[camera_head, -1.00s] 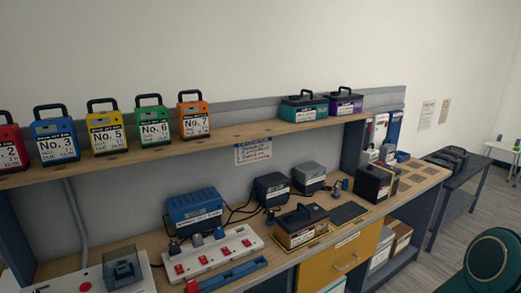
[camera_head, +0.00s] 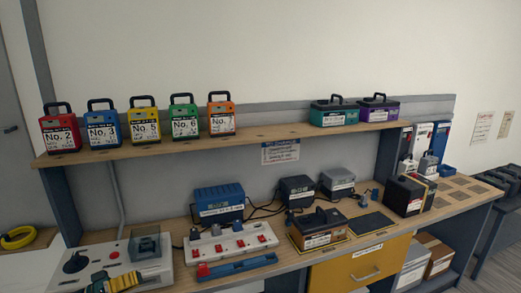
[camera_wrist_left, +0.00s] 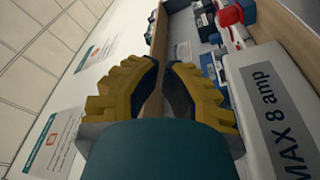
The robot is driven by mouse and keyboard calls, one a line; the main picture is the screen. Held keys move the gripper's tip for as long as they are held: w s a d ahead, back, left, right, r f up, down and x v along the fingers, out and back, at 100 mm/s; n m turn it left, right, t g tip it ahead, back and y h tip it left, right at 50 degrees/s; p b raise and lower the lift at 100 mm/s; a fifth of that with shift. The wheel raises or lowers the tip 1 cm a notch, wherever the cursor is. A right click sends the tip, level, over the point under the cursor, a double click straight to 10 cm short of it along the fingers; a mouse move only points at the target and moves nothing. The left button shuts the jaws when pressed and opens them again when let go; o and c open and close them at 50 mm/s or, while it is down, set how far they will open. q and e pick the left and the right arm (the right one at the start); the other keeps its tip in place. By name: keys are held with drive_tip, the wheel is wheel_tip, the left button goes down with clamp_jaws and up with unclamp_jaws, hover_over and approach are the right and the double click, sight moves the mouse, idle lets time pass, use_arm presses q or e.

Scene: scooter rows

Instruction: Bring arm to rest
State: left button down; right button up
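My left gripper (camera_head: 118,282) shows at the bottom left of the head view, with yellow fingers over the front of a grey device. In the left wrist view my left gripper (camera_wrist_left: 162,68) has two yellow fingers with dark pads. A narrow gap shows between the pads, with nothing held in it. The teal gripper body fills the bottom of that view. My right gripper is in neither view.
A wooden workbench (camera_head: 285,266) carries a grey device (camera_head: 92,268) with a dark knob, a power strip (camera_head: 230,243), chargers and a battery (camera_head: 316,232). Several numbered packs stand on the shelf (camera_head: 270,133) above. A yellow tape roll (camera_head: 18,238) lies at far left.

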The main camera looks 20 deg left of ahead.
use_arm(q)
drive_tip(key=w+d+f+g, duration=0.3)
drive_tip(key=d+f, duration=0.1)
drive_tip(key=d, duration=0.5)
drive_tip(key=w+d+f+g, duration=0.2)
drive_tip(key=d+f+g, duration=0.15)
drive_tip(key=d, duration=0.55)
drive_tip(key=w+d+f+g, duration=0.3)
drive_tip(key=d+f, duration=0.1)
drive_tip(key=d, duration=0.5)
drive_tip(key=s+d+f+g+y, duration=0.2)
drive_tip(key=s+d+f+y, duration=0.2)
drive_tip(key=s+d, duration=0.3)
drive_tip(key=s+d+f+m+g+y, duration=0.1)
drive_tip(key=s+d+f+g+y, duration=0.1)
drive_tip(key=s+d+y, duration=0.3)
drive_tip(key=s+d+f, duration=0.1)
drive_tip(key=s+d, duration=0.1)
drive_tip(key=d, duration=0.1)
drive_tip(key=shift+s+f, duration=0.35)
drive_tip(key=shift+s, duration=0.05)
